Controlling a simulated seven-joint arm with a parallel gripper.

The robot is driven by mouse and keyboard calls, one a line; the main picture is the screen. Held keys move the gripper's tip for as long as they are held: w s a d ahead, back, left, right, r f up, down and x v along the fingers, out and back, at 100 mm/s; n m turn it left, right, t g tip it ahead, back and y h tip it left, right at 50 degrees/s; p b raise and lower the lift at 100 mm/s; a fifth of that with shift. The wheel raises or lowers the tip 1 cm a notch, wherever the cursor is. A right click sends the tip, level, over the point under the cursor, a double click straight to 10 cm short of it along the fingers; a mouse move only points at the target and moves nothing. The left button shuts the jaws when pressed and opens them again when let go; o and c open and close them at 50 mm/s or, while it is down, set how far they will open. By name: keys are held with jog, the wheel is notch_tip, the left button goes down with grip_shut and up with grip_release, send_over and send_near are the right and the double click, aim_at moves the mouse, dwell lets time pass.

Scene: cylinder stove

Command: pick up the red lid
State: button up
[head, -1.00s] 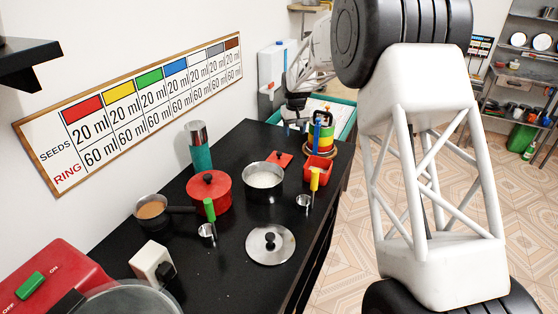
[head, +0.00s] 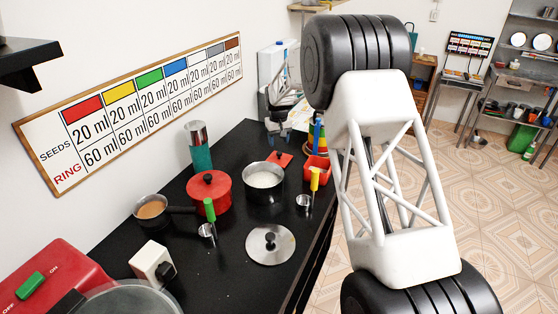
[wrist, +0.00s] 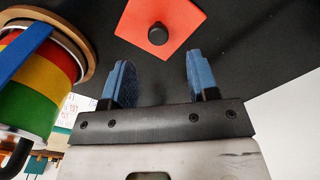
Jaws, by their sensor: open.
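A flat square red lid (head: 283,159) with a black knob lies on the black counter, behind the open steel pot. In the wrist view the square red lid (wrist: 178,22) shows at the top, its dark round knob near the middle. My gripper (wrist: 160,78) is open, with two blue-padded fingers apart and nothing between them. The lid is ahead of the fingertips, its knob roughly in line with the gap. A round red lid (head: 208,180) with a black knob also sits on a red pot (head: 212,202).
The steel pot (head: 264,183) stands in front of the square lid, and a red box (head: 317,169) is to its right. A steel lid (head: 271,244) lies on the counter (head: 215,275).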

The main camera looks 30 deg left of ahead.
aim_at(279, 153)
jog(key=shift+f, duration=0.85)
jog(key=shift+d+f, duration=0.15)
jog(key=shift+f, duration=2.45)
jog(key=c, duration=1)
